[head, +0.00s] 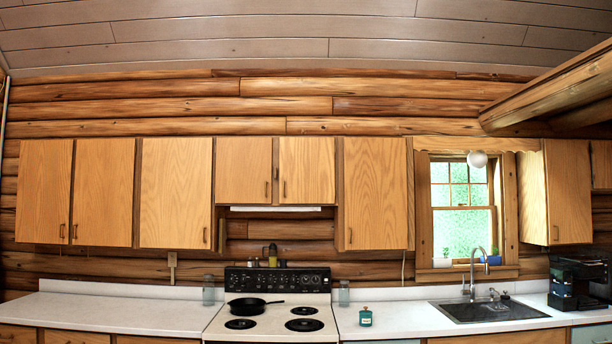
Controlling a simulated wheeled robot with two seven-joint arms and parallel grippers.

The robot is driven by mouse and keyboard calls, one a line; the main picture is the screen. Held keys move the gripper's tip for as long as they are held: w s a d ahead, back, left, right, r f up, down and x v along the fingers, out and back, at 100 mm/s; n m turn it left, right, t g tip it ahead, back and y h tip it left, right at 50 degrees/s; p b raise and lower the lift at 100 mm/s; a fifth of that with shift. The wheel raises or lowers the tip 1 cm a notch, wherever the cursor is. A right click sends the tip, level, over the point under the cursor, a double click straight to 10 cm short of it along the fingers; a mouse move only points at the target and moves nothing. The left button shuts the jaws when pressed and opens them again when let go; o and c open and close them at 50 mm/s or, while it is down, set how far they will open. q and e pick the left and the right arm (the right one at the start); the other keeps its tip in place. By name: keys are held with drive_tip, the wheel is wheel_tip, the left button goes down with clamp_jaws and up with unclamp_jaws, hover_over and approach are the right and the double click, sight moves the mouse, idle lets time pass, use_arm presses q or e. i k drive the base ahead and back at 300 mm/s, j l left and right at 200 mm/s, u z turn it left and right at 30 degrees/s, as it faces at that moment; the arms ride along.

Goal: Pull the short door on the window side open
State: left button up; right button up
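Two short cabinet doors hang side by side above the stove. The one on the window side is the right short door (307,168), plain light wood, and it looks shut. Its small dark upright handle (284,189) is near its lower left edge. The left short door (243,168) also looks shut, with its handle (267,189) near its lower right edge. The window (462,210) is farther right, past a taller door (373,194). Neither of my grippers shows in the head view.
Below the short doors are a pale range hood (268,208) and a stove (271,325) with a black frying pan (254,306). A teal jar (365,317) stands on the right counter (400,322). The space in front of the short doors is clear.

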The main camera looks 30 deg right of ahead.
sight(307, 166)
drive_tip(key=i+l+z, duration=0.55)
drive_tip(key=i+z, duration=0.15)
drive_tip(key=i, duration=0.25)
drive_tip(key=i+z, duration=0.4)
drive_tip(key=i, duration=1.8)
drive_tip(key=l, duration=0.1)
